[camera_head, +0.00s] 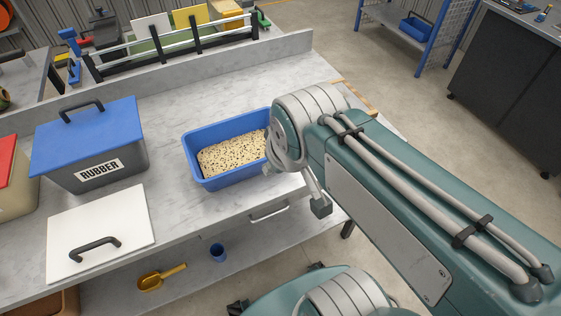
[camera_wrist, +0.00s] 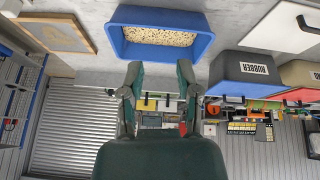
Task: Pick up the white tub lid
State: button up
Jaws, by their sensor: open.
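The white tub lid (camera_head: 125,222) is a flat square plate with a dark bar handle (camera_head: 95,246). It lies handle up at the front left of the grey bench, in front of the grey bin marked RUBBER. Part of it shows at the upper right of the wrist view (camera_wrist: 280,27). My gripper (camera_wrist: 160,76) is open and empty in the wrist view, with the blue tub beyond its fingertips and the lid well off to the right. In the head view my arm hides most of the gripper, to the right of the lid.
An open blue tub (camera_head: 229,178) of speckled granules stands between the lid and my arm. The RUBBER bin (camera_head: 120,168) has a blue lid; a red-lidded bin (camera_head: 8,178) is at the left edge.

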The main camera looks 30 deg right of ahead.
aim_at(97, 233)
jog(key=u, duration=1.45)
jog(key=i+j+z, duration=0.1)
jog(key=i+j, duration=0.15)
jog(key=i+j+z, duration=0.1)
jog(key=j, duration=0.4)
jog(key=i+j+z, duration=0.1)
jog(key=i+j, duration=0.25)
